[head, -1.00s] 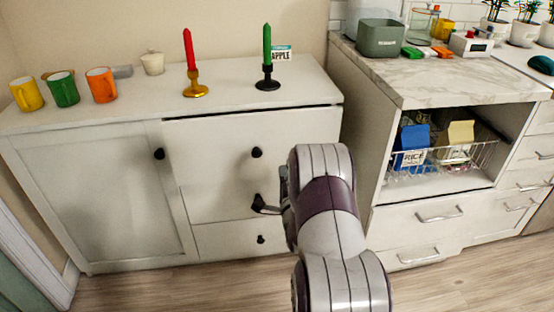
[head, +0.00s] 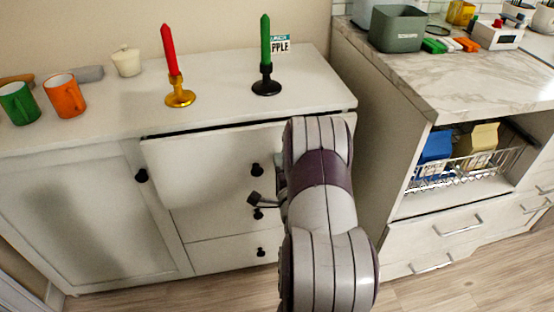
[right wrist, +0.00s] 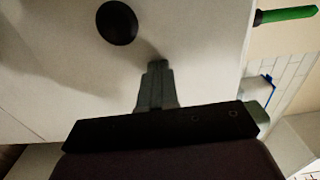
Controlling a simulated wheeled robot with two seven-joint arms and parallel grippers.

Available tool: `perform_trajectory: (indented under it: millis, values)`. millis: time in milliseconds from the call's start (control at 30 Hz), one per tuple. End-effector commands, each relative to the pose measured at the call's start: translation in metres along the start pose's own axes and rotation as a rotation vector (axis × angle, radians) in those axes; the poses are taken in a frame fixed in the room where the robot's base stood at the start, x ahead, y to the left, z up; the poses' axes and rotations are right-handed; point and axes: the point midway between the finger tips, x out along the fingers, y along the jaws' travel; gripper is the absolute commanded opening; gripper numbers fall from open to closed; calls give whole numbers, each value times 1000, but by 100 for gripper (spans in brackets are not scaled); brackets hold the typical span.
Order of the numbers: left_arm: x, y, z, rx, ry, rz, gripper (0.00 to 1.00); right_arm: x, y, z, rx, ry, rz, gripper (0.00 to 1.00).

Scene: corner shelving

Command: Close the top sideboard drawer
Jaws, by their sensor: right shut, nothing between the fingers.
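The white sideboard (head: 75,205) stands ahead. Its top drawer (head: 205,165) has a black round knob (head: 257,169) and sits slightly out, with a dark gap along its top edge. In the right wrist view, the shut fingers (right wrist: 156,85) point at a pale front with a black knob (right wrist: 117,22) up and to the left. I cannot tell whether the fingertips touch the front. My right arm hides the drawer's right part. My left gripper is out of view.
A red candle (head: 169,50) and a green candle (head: 265,40) in holders stand on the sideboard top, with mugs (head: 64,96) at left. A marble-topped counter (head: 440,75) with a wire basket (head: 465,170) stands close at right. Wood floor (head: 430,285) shows in front.

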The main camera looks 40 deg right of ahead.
Motion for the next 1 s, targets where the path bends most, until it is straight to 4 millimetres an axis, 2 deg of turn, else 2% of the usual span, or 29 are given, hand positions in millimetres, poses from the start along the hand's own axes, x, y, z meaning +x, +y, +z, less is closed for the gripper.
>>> perform_trajectory:
  millis: [367, 600, 700, 1000]
  values:
    - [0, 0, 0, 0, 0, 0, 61, 1, 0, 0, -1, 0, -1, 0]
    - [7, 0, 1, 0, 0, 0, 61, 39, 1, 0, -1, 0, -2, 0]
    - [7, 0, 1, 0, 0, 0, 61, 48, 0, 0, 0, 0, -1, 0]
    - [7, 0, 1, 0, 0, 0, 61, 51, -4, -1, -1, 1, -10, 0]
